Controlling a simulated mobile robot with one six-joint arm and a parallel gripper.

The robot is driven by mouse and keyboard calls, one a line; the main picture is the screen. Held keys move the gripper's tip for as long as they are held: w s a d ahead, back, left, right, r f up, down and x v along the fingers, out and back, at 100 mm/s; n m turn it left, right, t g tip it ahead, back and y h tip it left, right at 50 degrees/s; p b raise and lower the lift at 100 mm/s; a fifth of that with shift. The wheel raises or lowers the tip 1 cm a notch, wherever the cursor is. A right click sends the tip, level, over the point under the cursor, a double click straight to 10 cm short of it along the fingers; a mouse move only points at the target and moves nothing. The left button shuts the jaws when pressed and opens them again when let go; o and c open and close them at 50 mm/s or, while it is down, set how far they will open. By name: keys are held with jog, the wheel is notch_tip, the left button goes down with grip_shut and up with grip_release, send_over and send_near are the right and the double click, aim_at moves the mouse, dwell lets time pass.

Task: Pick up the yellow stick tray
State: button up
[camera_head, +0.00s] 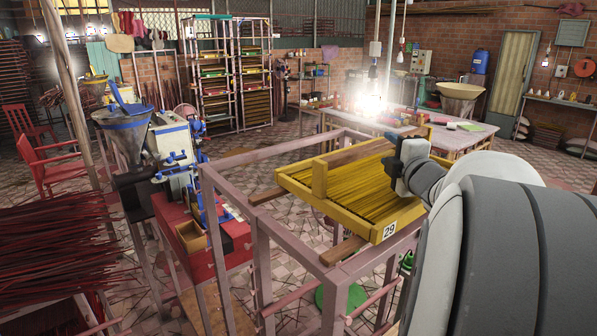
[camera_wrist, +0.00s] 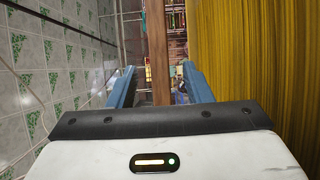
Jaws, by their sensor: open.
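The yellow stick tray (camera_head: 378,232) is a yellow wooden frame full of thin yellow sticks, with a "29" label on its near corner. It rests on top of a pinkish open frame stand (camera_head: 338,272) in the head view. In the wrist view its yellow sticks (camera_wrist: 260,60) fill the right side. My gripper (camera_wrist: 158,72) is open, with its blue fingers on either side of a brown wooden bar (camera_wrist: 158,45) and gaps showing to both. I cannot tell whether that bar belongs to the tray. In the head view my wrist is over the tray's right end, with the fingertips mostly hidden.
A red machine table (camera_head: 235,240) with a metal funnel (camera_head: 122,120) stands left of the stand. Dark red sticks (camera_head: 55,235) lie at the far left. A worktable (camera_head: 470,140) stands behind on the right. Tall racks (camera_head: 225,75) are at the back. Some tiled floor is clear.

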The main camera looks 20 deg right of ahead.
aim_at(385, 146)
jog(key=w, duration=0.4)
jog(key=w+p, duration=0.1)
jog(key=shift+w+d, duration=0.4)
grip_shut()
